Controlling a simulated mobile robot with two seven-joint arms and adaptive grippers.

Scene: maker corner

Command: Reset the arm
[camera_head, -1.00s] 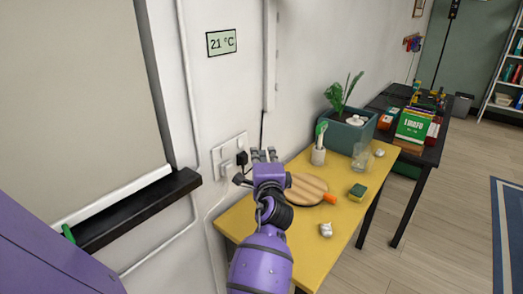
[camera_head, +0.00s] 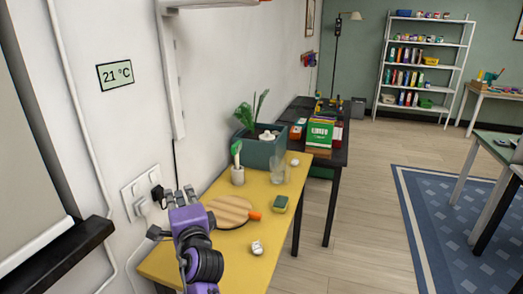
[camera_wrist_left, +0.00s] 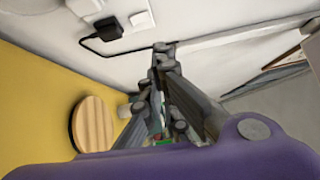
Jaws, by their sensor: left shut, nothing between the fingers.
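My left gripper (camera_head: 182,194) is purple and grey and stands over the left part of the yellow table (camera_head: 168,262), close to the wall socket (camera_head: 140,190) with its black plug (camera_head: 158,193). In the left wrist view its grey fingers (camera_wrist_left: 163,58) come together with nothing held between them. The plug and its cable (camera_wrist_left: 105,30) show beyond the fingers in that view, apart from them. My right gripper is not in either view.
A black table (camera_head: 340,155) stands behind.

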